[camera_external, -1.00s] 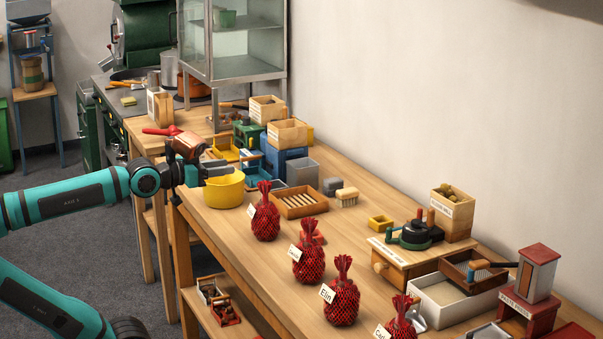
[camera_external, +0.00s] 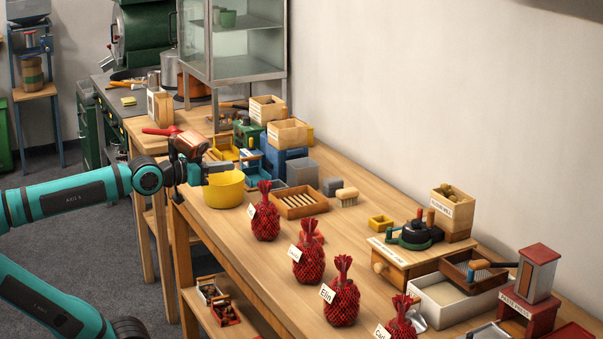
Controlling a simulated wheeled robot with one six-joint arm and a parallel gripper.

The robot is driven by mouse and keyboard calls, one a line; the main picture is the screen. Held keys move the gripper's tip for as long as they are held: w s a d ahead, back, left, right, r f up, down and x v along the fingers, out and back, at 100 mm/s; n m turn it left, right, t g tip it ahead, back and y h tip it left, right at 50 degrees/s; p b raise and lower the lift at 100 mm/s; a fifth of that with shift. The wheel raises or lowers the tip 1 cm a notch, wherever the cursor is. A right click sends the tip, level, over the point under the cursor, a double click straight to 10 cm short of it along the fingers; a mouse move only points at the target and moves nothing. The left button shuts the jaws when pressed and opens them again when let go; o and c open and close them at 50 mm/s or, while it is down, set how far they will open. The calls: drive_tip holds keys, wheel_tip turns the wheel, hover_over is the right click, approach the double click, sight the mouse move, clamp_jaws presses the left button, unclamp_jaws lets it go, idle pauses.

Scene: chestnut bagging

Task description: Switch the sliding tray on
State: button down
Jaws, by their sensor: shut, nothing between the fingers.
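My gripper (camera_external: 222,166) is at the left edge of the long bench, just above and behind the yellow bowl (camera_external: 224,190). Its fingers are shut with nothing between them, and they are small and partly lost against the things behind. Just beyond it stand a blue machine (camera_external: 285,160) and a green machine (camera_external: 248,134), with yellow and blue trays at their fronts. I cannot tell for sure which of these is the sliding tray, and no switch can be made out. My wrist hides part of this area.
A slatted wooden tray (camera_external: 300,203), a grey bin (camera_external: 303,171) and a brush (camera_external: 347,196) lie to the right. Several red net bags, such as this one (camera_external: 265,215), line the front edge. A glass cabinet (camera_external: 240,65) stands behind. Bare bench top lies around the middle.

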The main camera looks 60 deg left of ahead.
drive_tip(key=w+d+m+g+h, duration=0.6)
drive_tip(key=w+d+m, duration=0.5)
drive_tip(key=w+d, duration=1.2)
drive_tip(key=d+f+m+g, duration=0.2)
drive_tip(key=d+f+m, duration=0.1)
drive_tip(key=d, duration=0.9)
drive_tip(key=d+f+m+g, duration=0.3)
drive_tip(key=d+f+m, duration=0.1)
drive_tip(key=d, duration=0.8)
drive_tip(key=d+f+m+g, duration=0.3)
drive_tip(key=d+f, duration=0.1)
drive_tip(key=d, duration=0.7)
drive_tip(key=shift+d+m, duration=0.4)
drive_tip(key=shift+w, duration=0.15)
drive_tip(key=x, duration=1)
drive_tip(key=shift+d, duration=0.15)
